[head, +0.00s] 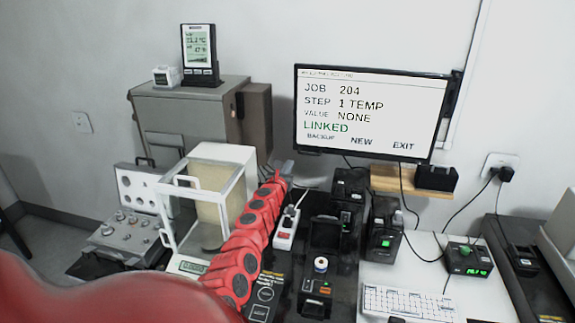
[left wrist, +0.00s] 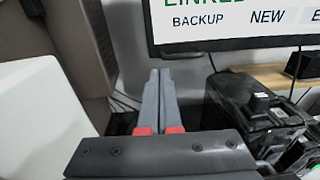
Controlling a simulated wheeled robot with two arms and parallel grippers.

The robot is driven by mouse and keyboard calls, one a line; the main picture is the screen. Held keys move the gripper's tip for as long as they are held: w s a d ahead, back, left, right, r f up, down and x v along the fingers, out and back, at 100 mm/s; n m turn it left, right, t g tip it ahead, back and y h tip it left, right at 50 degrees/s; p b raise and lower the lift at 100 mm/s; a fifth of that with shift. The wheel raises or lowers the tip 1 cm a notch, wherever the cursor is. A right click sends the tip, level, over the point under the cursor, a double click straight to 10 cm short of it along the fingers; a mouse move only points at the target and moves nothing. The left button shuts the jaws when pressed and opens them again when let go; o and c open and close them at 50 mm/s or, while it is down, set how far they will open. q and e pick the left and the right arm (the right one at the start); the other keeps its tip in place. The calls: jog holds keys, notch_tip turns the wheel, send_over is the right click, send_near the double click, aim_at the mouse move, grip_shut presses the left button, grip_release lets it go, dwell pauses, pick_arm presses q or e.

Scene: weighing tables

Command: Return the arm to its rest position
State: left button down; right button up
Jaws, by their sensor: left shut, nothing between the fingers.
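My left arm, in red, reaches forward from the lower left of the head view. My left gripper (head: 288,169) is at its far end, in front of the wall and below the left edge of the monitor. In the left wrist view the two grey fingers (left wrist: 160,92) lie side by side, shut with nothing between them. They point toward the wall below the monitor (left wrist: 235,22). My right gripper is in neither view.
A balance with a clear-sided case (head: 222,152) stands just left of my arm. A white power strip (head: 287,229) and black devices (head: 384,229) are close on its right. The monitor (head: 372,112) hangs behind. A keyboard (head: 408,302) lies at the front right.

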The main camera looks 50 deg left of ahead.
pick_arm(q)
jog(key=shift+s+d+r+p, duration=0.2)
jog(key=shift+s+d+p, duration=0.2)
jog(key=shift+s, duration=0.2)
jog(key=shift+d, duration=0.1)
